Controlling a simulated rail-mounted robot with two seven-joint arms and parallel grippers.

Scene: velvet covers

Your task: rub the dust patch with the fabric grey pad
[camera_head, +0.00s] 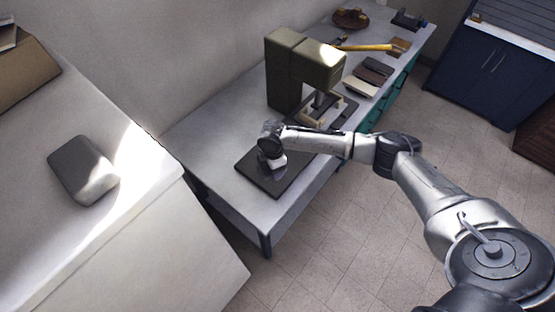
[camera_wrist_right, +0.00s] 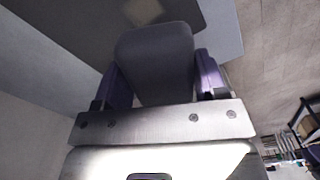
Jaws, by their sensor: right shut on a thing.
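My right gripper (camera_head: 271,155) reaches in from the right, low over a dark flat board (camera_head: 259,180) on the grey workbench. In the right wrist view its purple fingers (camera_wrist_right: 160,78) are shut on both sides of the fabric grey pad (camera_wrist_right: 154,48), a rounded dark grey block. In the head view the pad and the patch are mostly hidden by the gripper. I cannot tell whether the pad touches the board. My left gripper is not in view.
An olive-green press-like machine (camera_head: 288,65) stands on the bench behind the board. Flat blocks (camera_head: 370,75) and a yellow-handled tool (camera_head: 365,47) lie farther back. A grey rounded block (camera_head: 82,170) rests on the left counter. The bench's front corner is clear.

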